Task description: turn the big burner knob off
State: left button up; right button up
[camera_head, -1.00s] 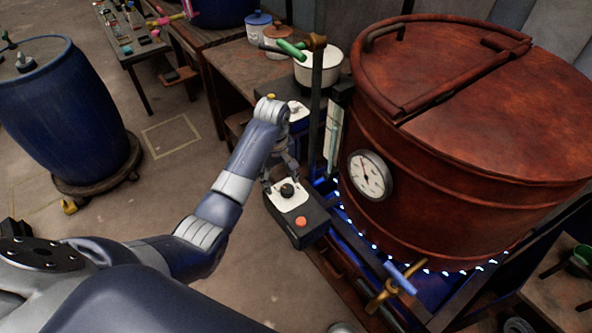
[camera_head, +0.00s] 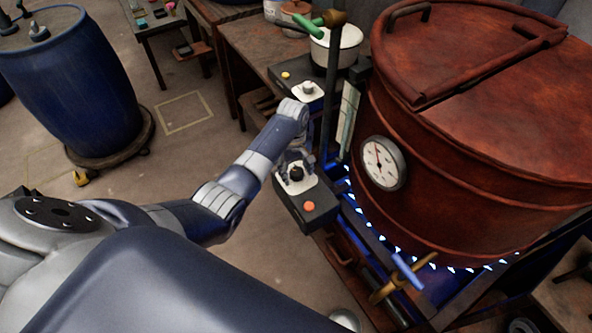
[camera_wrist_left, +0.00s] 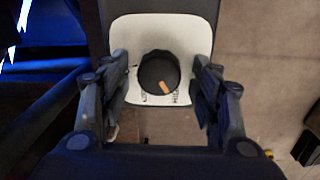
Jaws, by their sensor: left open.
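The big burner knob (camera_head: 297,174) is a round black knob on the white plate of a dark control box (camera_head: 318,213). In the left wrist view the knob (camera_wrist_left: 158,72) shows an orange mark at its lower right, with partly legible lettering below it. My left gripper (camera_head: 294,163) is above the box at the knob. In the left wrist view its open fingers (camera_wrist_left: 160,92) stand on either side of the plate, apart from the knob. Blue-white flames (camera_head: 383,237) burn in a ring under the large rust-red vat (camera_head: 480,120). My right gripper is not in view.
An orange-red button (camera_head: 309,206) sits on the box's front. A blue-handled valve (camera_head: 405,270) is by the burner frame. A second box with a light knob (camera_head: 308,89) stands behind, near a white pot (camera_head: 336,47). A blue barrel (camera_head: 75,90) is at left; floor between is clear.

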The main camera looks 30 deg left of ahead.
pick_arm(q)
jog(key=shift+f, duration=0.1)
jog(key=c, duration=1)
jog(key=shift+c, duration=0.2)
